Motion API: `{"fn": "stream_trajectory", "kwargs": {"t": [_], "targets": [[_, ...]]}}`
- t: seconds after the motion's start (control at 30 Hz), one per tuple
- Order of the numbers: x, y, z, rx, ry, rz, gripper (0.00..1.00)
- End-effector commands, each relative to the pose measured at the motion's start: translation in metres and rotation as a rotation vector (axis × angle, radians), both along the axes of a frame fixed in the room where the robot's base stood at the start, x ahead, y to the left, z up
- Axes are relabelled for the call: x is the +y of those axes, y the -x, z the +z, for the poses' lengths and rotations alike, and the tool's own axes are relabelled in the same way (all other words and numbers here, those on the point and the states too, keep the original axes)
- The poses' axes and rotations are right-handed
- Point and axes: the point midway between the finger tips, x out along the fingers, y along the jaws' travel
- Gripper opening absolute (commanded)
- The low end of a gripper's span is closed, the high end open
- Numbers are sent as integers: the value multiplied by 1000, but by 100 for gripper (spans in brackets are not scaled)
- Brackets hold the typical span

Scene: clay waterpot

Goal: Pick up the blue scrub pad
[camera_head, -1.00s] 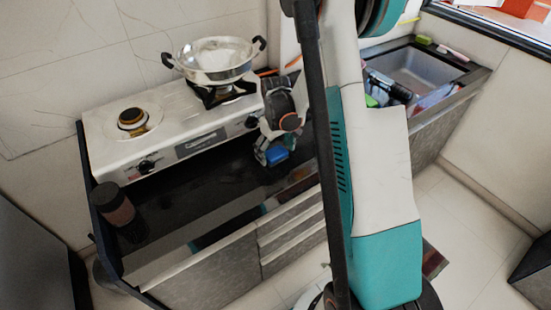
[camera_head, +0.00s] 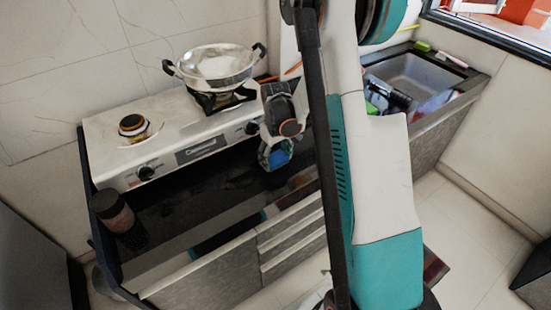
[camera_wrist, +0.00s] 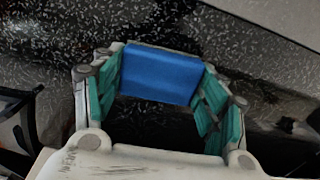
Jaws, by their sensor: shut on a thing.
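The blue scrub pad (camera_wrist: 160,75) is a small blue block. In the wrist view it sits between the teal-padded fingers of my gripper (camera_wrist: 161,88), which touch it at both ends. In the head view my gripper (camera_head: 275,155) is over the dark counter in front of the stove, and the pad (camera_head: 278,160) shows as a blue patch partly hidden by the fingers. I cannot tell whether the pad touches the counter or is just above it.
A gas stove (camera_head: 190,135) with a metal pan (camera_head: 218,64) stands behind my gripper. A dark brown jar (camera_head: 112,211) stands at the counter's left end. A sink (camera_head: 413,75) with several items is at the right. The dark counter between jar and gripper is mostly clear.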

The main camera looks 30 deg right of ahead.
Motion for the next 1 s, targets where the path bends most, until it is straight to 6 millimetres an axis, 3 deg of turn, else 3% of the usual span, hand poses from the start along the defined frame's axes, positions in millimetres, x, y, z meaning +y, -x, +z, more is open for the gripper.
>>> {"fn": "stream_trajectory", "kwargs": {"t": [0.17, 0.5, 0.7, 1.0], "targets": [[0, 0, 27, 0, 0, 0, 54], [0, 0, 119, 0, 0, 0, 54], [0, 0, 163, 0, 0, 0, 54], [0, 0, 191, 0, 0, 0, 54]]}}
